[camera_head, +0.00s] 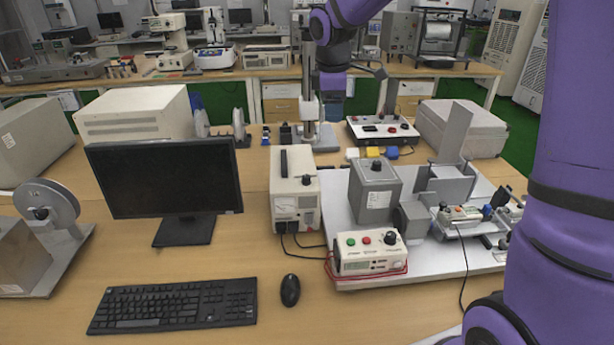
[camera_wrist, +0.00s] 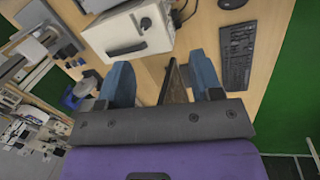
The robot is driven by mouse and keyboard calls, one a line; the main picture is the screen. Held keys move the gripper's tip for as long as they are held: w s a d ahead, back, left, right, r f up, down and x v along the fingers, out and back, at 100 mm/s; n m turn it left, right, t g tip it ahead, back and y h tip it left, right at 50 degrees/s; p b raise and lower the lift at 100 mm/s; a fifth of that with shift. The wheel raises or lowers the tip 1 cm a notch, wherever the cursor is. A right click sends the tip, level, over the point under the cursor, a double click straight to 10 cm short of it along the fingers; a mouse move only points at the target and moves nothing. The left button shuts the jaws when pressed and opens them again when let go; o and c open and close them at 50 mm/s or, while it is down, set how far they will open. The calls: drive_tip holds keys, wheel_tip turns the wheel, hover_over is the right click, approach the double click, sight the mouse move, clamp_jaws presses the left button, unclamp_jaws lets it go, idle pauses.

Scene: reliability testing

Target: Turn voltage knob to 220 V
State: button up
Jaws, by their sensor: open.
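A cream box (camera_head: 284,205) with a meter on its front stands at the middle of the table in the head view. It has a black handle (camera_head: 284,163) and a small black knob (camera_head: 306,180) on top, which looks like the voltage knob. Its scale is too small to read. In the wrist view the box (camera_wrist: 110,35) is at the top, with the knob (camera_wrist: 146,23) showing. My gripper (camera_wrist: 163,72) is open and empty, its blue fingers wide apart. It is above the table and apart from the knob.
A grey box with a knob (camera_head: 376,190) and a white control box (camera_head: 368,253) with buttons stand to the right on a white plate. A monitor (camera_head: 165,180) is on the left, with a keyboard (camera_head: 175,304) and mouse (camera_head: 290,290) in front. Cables run from the cream box.

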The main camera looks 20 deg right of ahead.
sight(306, 176)
drive_tip(key=w+a+f+n+g+y, duration=0.1)
drive_tip(key=w+f+n, duration=0.2)
drive_tip(key=w+f, duration=0.4)
drive_tip(key=w+a+f+n+g, duration=0.1)
drive_tip(key=w+a+f+n, duration=0.15)
drive_tip(key=w+f, duration=0.55)
drive_tip(key=shift+n, duration=0.45)
drive_tip(key=f, duration=0.4)
drive_tip(key=s+f, duration=0.1)
drive_tip(key=f, duration=0.3)
drive_tip(key=s+d+f, duration=0.1)
drive_tip(key=f, duration=0.3)
drive_tip(key=shift+f, duration=0.35)
drive_tip(key=shift+c, duration=0.3)
drive_tip(key=c, duration=0.8)
drive_tip(key=shift+c, duration=0.2)
